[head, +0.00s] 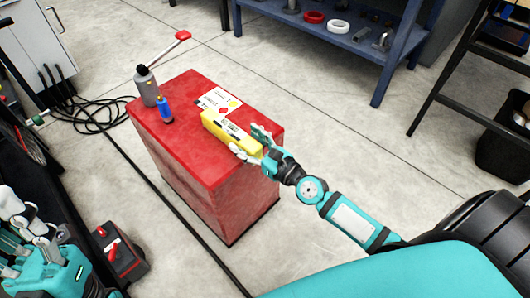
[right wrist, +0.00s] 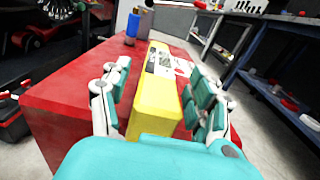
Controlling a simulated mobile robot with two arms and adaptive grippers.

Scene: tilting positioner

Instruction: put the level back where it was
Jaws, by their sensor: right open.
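The yellow level (head: 232,132) lies flat on top of the red cabinet (head: 190,160). My right gripper (head: 254,142) is at the level's near right end. In the right wrist view the level (right wrist: 157,95) runs away from me between the two open fingers (right wrist: 155,100), with a gap on the right side; whether the left finger touches it is unclear.
A grey canister (head: 147,87), a small blue bottle (head: 165,111) and a printed sheet (head: 217,100) with coloured dots are on the cabinet top. A blue shelf (head: 340,42) stands behind. Black cables (head: 90,112) lie on the floor. The front left of the cabinet top is bare.

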